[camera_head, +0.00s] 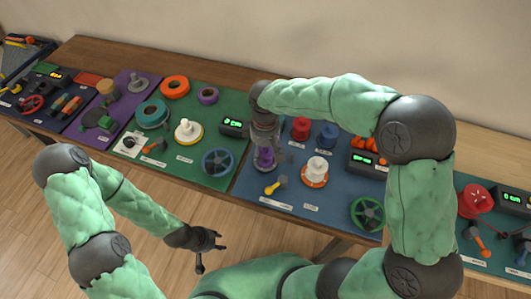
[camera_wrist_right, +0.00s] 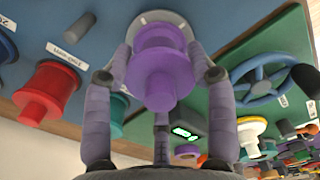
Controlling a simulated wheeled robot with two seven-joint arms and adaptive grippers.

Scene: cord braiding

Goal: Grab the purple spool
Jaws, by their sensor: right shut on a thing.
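The purple spool (camera_head: 264,158) is on the blue mat under my right gripper (camera_head: 265,138), which reaches down over it. In the right wrist view the purple spool (camera_wrist_right: 157,78) sits between the two fingers of my right gripper (camera_wrist_right: 159,65), which is shut on it. A pale round base shows behind the spool there; I cannot tell whether the spool is lifted off it. My left gripper (camera_head: 207,246) is empty, in front of the table and over the floor, with its fingers apart.
A red spool (camera_head: 301,128), a blue spool (camera_head: 328,135) and a white spool on an orange base (camera_head: 315,172) stand close by. A yellow-handled tool (camera_head: 275,185) lies in front. A green handwheel (camera_head: 367,213) is at the mat's right front. A blue handwheel (camera_head: 217,162) is to the left.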

